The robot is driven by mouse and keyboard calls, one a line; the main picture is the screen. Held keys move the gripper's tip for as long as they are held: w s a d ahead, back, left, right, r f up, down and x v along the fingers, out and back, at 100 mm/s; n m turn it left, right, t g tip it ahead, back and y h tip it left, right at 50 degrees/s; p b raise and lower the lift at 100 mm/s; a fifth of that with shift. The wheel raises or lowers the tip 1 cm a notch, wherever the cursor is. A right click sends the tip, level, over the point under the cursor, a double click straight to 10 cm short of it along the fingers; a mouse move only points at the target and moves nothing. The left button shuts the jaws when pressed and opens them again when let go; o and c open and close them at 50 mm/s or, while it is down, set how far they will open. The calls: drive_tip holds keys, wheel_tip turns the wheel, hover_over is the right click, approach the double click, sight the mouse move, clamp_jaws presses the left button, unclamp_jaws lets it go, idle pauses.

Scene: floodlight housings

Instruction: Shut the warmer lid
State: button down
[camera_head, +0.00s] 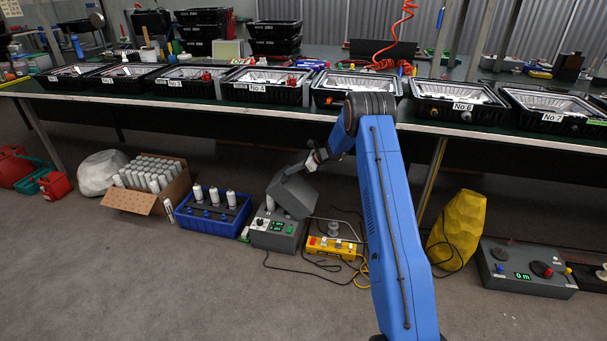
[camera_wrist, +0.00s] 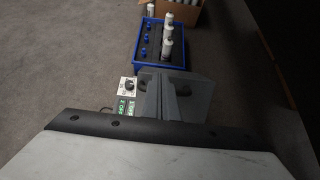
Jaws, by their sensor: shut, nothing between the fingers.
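The warmer (camera_head: 275,237) is a grey box on the floor with a knob and green displays on its front. Its grey lid (camera_head: 293,195) stands raised and tilted above the box, so the warmer is open. My gripper (camera_head: 314,161) is shut and empty at the upper edge of the lid; I cannot tell whether it touches. In the wrist view the warmer's control panel (camera_wrist: 127,98) shows in the middle, with a grey part beside it.
A blue crate (camera_head: 212,215) with white bottles stands left of the warmer, and a carton of bottles (camera_head: 150,183) beyond it. A yellow control box (camera_head: 332,247) with cables lies to the right. The bench (camera_head: 270,107) with black trays runs above. Open floor lies in front.

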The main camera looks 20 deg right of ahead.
sight(274, 182)
drive_tip(key=w+a+f+h, duration=0.1)
drive_tip(key=a, duration=0.1)
drive_tip(key=w+a+g+h, duration=0.1)
drive_tip(key=w+a, duration=0.1)
drive_tip(key=a, duration=0.1)
drive_tip(key=w+a+f+g, duration=0.1)
drive_tip(key=w+a, duration=0.1)
drive_tip(key=shift+a+f+h, duration=0.3)
drive_tip(key=shift+f+h, duration=0.05)
drive_tip(key=shift+h, duration=0.05)
drive_tip(key=w+a+f+g+h, duration=0.2)
drive_tip(key=w+a+f+h, duration=0.1)
drive_tip(key=w+a+f, duration=0.3)
drive_tip(key=shift+a+f, duration=1.35)
drive_tip(key=shift+f, duration=0.2)
